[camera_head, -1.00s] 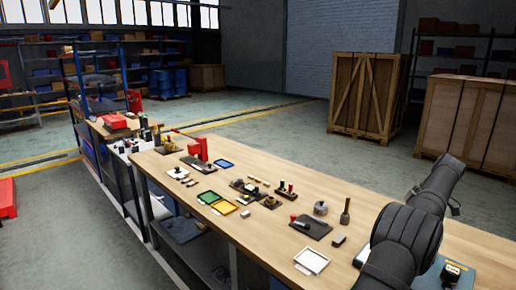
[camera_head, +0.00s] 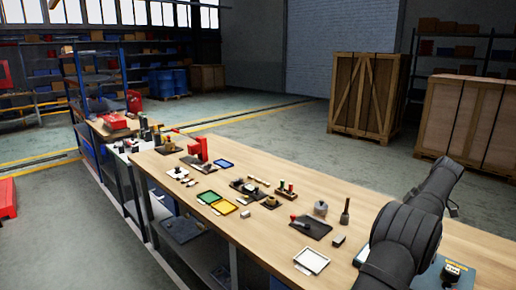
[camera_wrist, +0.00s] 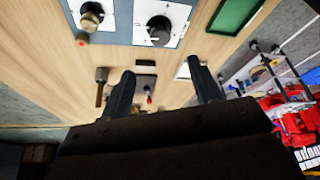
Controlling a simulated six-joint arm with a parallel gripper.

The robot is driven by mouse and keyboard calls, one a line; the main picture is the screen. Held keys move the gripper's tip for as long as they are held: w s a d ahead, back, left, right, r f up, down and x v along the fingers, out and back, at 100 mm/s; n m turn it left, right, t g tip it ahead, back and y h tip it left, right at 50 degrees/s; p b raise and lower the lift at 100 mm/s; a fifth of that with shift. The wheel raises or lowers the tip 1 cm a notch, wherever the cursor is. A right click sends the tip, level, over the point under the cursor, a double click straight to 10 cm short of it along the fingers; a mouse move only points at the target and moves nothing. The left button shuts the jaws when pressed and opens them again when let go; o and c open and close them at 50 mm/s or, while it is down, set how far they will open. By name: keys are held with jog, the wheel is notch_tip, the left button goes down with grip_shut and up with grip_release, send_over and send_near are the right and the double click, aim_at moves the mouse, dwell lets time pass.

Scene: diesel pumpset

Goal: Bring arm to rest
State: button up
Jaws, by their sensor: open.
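My gripper (camera_wrist: 163,92) shows in the wrist view as two dark fingers set well apart, open with nothing between them. Beyond the fingers lies the wooden bench top (camera_wrist: 45,60), which also shows in the head view (camera_head: 385,225). In the head view my dark arm is folded at the right end of the bench; the gripper itself cannot be made out there.
The bench holds a red press-like device (camera_head: 199,150), a yellow tray (camera_head: 224,207), a blue tray (camera_head: 224,164), a white tray (camera_head: 311,261) and a dark plate (camera_head: 310,228). Two panels with knobs (camera_wrist: 159,29) show in the wrist view. Wooden crates (camera_head: 361,95) stand behind.

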jog(key=x, duration=1.1)
jog(key=shift+a+f, duration=0.15)
jog(key=shift+f, duration=0.2)
jog(key=shift+s+r+m, duration=0.15)
jog(key=shift+m, duration=0.45)
jog(key=m+t, duration=0.1)
jog(key=m, duration=0.1)
jog(key=m+t+h, duration=0.1)
jog(key=m, duration=0.2)
jog(key=shift+s+a, duration=0.1)
jog(key=shift+s, duration=0.1)
jog(key=m+h, duration=0.1)
jog(key=m, duration=0.1)
jog(key=m+h, duration=0.1)
jog(key=m, duration=0.1)
jog(key=shift+s+a+t, duration=0.1)
jog(key=shift+a+t, duration=0.1)
jog(key=shift+t, duration=0.1)
jog(key=shift+a+m+h, duration=0.15)
jog(key=shift+m+h, duration=0.65)
jog(key=shift+m, duration=1.4)
